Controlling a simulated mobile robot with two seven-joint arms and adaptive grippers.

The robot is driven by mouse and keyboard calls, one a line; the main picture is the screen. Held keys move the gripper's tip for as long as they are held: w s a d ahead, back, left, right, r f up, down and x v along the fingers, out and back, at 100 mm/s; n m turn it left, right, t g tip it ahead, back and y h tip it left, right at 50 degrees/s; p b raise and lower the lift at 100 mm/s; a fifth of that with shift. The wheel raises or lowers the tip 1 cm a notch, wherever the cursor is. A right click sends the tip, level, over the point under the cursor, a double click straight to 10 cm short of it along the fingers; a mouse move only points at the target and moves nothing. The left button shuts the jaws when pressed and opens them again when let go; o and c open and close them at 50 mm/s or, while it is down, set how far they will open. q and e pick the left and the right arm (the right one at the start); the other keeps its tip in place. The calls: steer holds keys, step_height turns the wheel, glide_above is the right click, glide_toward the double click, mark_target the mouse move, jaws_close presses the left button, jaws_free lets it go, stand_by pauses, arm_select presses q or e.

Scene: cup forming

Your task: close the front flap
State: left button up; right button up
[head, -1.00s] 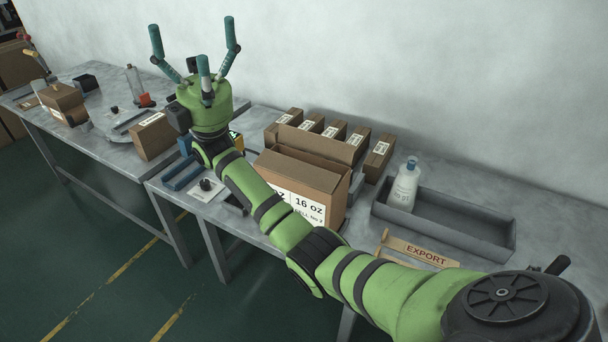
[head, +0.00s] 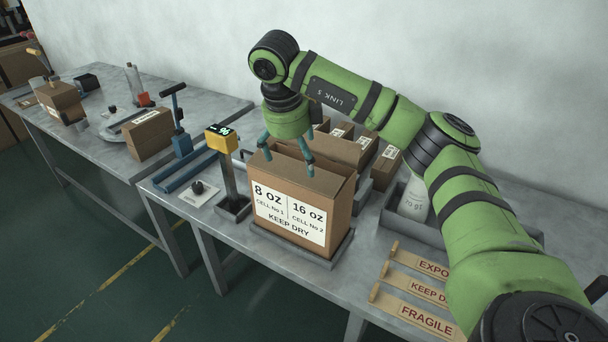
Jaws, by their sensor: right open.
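An open-topped brown carton (head: 340,200) stands upright on a low grey platform (head: 300,253) near the table's front edge. Its front carries a white label (head: 288,215) reading 8 OZ, 16 OZ and KEEP DRY. My right gripper (head: 285,154) points down at the carton's top, with its teal fingers spread and nothing seen between them. The gripper hides part of the top, and the front flap's angle is unclear. My left gripper is out of view.
Several smaller cartons (head: 386,166) stand behind, close to my right arm. A grey tray with a white bottle (head: 413,200) is partly hidden by that arm. Labelled wooden pieces (head: 415,313) lie front right. A yellow display post (head: 222,145) stands close on the left.

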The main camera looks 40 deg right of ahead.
mark_target(302, 179)
steer(key=p+x, duration=0.2)
steer(key=x, duration=0.5)
steer(key=shift+r, duration=0.1)
